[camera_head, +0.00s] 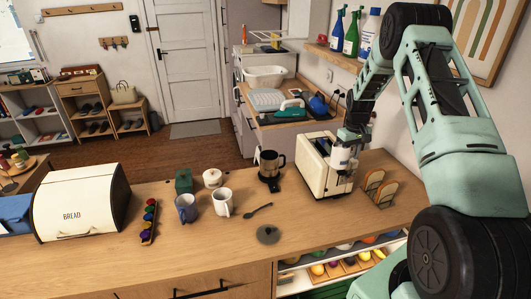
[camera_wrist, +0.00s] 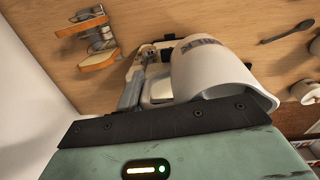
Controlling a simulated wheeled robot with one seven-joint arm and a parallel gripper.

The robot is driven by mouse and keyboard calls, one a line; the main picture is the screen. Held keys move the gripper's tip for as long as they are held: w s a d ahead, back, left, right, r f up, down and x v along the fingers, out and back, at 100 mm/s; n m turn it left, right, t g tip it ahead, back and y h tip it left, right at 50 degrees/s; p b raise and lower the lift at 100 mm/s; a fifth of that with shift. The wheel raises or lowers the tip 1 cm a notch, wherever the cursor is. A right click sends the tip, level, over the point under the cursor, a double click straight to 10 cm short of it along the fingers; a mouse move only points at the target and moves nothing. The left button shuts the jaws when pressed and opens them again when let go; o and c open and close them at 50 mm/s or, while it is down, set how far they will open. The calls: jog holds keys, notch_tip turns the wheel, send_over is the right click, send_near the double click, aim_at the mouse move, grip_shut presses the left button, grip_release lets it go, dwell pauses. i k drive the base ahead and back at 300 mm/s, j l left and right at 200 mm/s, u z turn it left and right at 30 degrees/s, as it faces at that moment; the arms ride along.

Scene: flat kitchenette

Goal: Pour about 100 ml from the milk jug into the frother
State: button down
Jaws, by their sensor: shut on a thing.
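The white milk jug (camera_head: 341,158) with dark lettering is in my gripper (camera_head: 348,138), in front of the cream toaster. It fills the middle of the wrist view (camera_wrist: 215,75), where its wide rim faces the lower right. My gripper is shut on the jug, which looks near upright in the head view. The milk inside is hidden. A dark round lid (camera_head: 268,234) lies on the counter nearer the front.
The cream toaster (camera_head: 316,160) stands between the frother and my gripper. A toast rack (camera_head: 381,190) is at the right. The front counter is mostly clear.

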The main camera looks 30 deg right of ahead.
aim_at(270, 168)
jog(key=i, duration=0.85)
